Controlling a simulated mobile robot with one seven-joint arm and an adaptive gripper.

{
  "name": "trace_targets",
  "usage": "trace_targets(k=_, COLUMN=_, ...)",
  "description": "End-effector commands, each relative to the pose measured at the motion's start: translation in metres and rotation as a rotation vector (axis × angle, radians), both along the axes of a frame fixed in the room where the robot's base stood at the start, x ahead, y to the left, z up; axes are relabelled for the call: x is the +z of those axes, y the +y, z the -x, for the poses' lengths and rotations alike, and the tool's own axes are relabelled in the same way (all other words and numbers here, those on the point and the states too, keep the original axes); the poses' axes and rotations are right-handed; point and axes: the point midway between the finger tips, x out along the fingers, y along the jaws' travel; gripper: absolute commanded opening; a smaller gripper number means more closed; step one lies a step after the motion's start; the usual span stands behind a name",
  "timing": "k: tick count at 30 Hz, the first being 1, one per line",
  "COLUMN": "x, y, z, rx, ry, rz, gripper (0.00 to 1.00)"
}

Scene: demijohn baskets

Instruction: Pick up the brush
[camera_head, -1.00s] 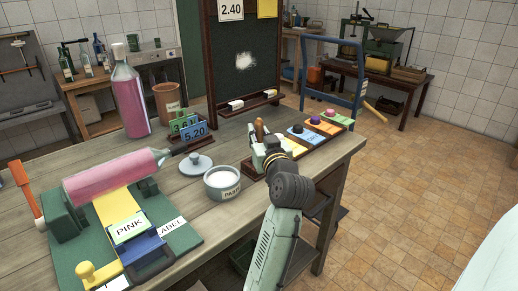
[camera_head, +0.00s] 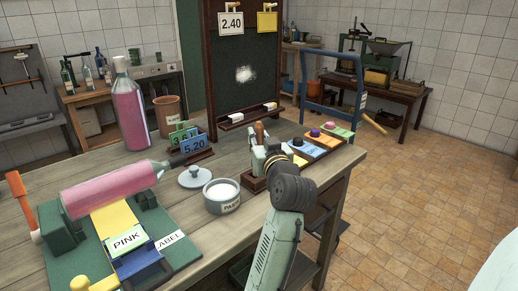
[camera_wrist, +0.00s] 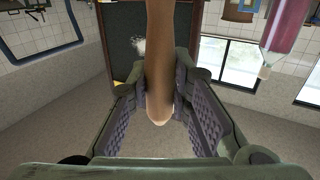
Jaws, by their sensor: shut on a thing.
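The brush (camera_head: 259,131) shows as a brown wooden handle standing upright above my gripper (camera_head: 268,158) in the head view. In the wrist view the brush handle (camera_wrist: 159,60) runs down between the two ridged finger pads of my gripper (camera_wrist: 160,85), its rounded end towards the palm. My gripper is shut on it. The bristles are hidden in both views. My gripper is over the near end of a long wooden rack (camera_head: 254,184) on the table, and hides part of it.
A white paste pot (camera_head: 222,197) and a grey lid (camera_head: 195,178) lie just left of my gripper. Coloured cards with stamps (camera_head: 321,140) line the rack beyond it. A pink bottle (camera_head: 112,190) lies on a green cradle at left; another bottle (camera_head: 132,112) stands behind.

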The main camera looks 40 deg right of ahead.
Motion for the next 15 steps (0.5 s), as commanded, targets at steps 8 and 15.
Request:
trace_targets(k=8, x=0.012, y=0.016, z=0.048, rx=-0.004, ry=-0.004, rz=0.004, gripper=0.00)
trace_targets(k=15, x=0.017, y=0.036, z=0.104, rx=-0.005, ry=-0.003, rz=0.004, gripper=0.00)
